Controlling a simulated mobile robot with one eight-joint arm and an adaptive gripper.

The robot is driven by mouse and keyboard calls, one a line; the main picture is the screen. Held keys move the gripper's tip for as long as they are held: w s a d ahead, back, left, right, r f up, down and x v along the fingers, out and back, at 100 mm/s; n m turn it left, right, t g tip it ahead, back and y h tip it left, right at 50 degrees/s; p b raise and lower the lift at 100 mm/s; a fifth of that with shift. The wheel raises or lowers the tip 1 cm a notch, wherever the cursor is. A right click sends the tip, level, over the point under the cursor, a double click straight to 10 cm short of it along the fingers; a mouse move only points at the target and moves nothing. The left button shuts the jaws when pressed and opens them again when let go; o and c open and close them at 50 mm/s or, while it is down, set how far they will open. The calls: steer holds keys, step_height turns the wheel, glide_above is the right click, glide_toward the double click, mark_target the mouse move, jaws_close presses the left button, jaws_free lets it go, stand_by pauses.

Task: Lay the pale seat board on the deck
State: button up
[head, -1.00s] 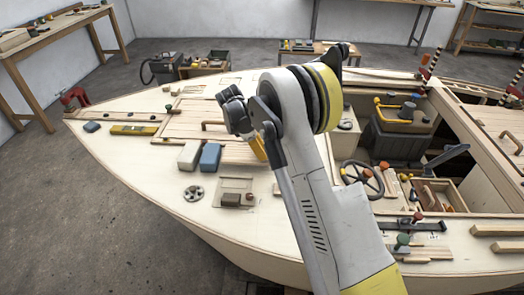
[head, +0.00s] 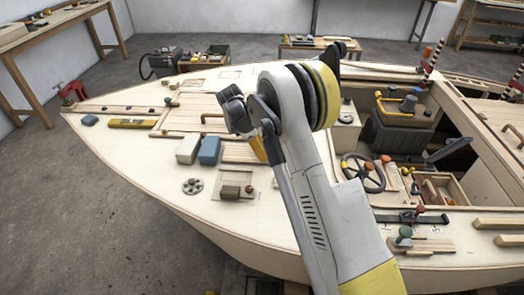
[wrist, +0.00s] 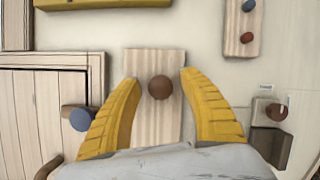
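The pale seat board (wrist: 152,118) is a light wood-grain plank with a round brown knob in its middle. In the wrist view it lies between the yellow fingers of my gripper (wrist: 158,82), whose tips meet its two long edges. In the head view my gripper (head: 257,150) points down over the foredeck, and part of a pale board (head: 238,154) shows beside the finger. My arm hides the rest. The deck (head: 150,165) is pale plywood. I cannot tell how high the board is above it.
A round grey fitting (head: 192,187) and a plate with a brown block (head: 232,187) lie nearer. A yellow level (head: 133,123) lies farther left. The cockpit with a steering wheel (head: 363,172) opens to the right.

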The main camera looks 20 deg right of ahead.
steer(key=v, duration=1.2)
steer(key=shift+d+r, duration=0.1)
steer(key=shift+r, duration=0.05)
